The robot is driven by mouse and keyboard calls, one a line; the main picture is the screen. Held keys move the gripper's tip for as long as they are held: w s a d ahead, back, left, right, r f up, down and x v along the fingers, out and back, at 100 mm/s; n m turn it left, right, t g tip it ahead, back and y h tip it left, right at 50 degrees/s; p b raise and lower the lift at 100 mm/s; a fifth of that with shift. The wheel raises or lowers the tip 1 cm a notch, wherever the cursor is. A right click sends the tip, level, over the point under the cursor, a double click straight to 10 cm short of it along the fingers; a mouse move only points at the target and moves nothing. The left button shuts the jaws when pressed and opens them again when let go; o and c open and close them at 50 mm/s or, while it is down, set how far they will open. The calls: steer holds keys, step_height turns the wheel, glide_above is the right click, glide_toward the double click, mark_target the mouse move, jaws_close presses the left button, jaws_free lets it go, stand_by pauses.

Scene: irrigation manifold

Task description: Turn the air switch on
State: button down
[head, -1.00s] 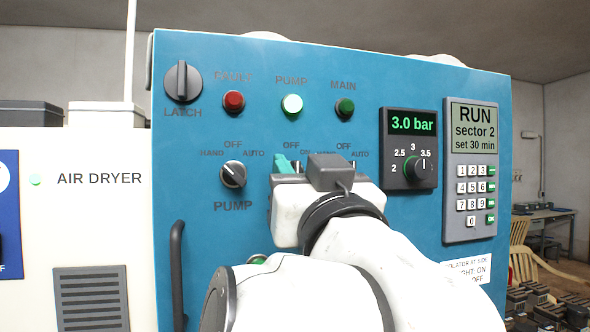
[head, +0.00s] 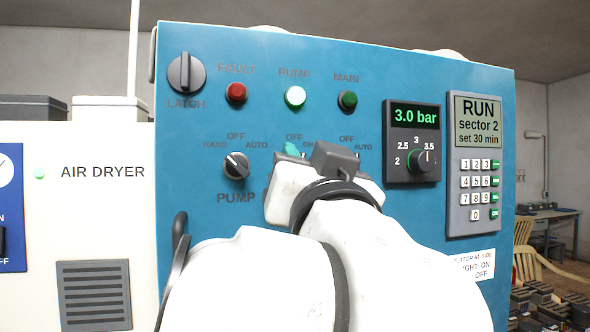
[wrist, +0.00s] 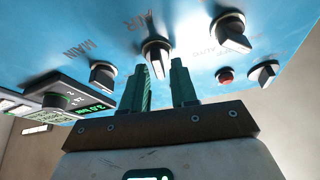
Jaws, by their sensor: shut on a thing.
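The air switch (wrist: 157,52) is a dark knob with a light edge, under the upside-down word AIR in the wrist view. My gripper (wrist: 165,72) has two green fingers, shut on the switch's projecting grip.
The PUMP selector (head: 236,166) is to the left. The MAIN selector (wrist: 103,75) sits close beside my fingers. A pressure dial with a 3.0 bar display (head: 414,117) and a keypad unit (head: 474,165) are to the right. A handle (head: 180,235) sticks out at lower left.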

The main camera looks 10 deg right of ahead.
steer(key=m+g+h+b, duration=0.1)
steer(key=m+h, duration=0.1)
steer(key=m, duration=0.2)
steer(key=m+h+b, duration=0.1)
steer(key=m+h, duration=0.1)
steer(key=m, duration=0.2)
steer(key=shift+m+g, duration=0.4)
steer(key=shift+d, duration=0.1)
steer(key=c, duration=1.2)
jaws_free()
steer(key=shift+f, duration=0.1)
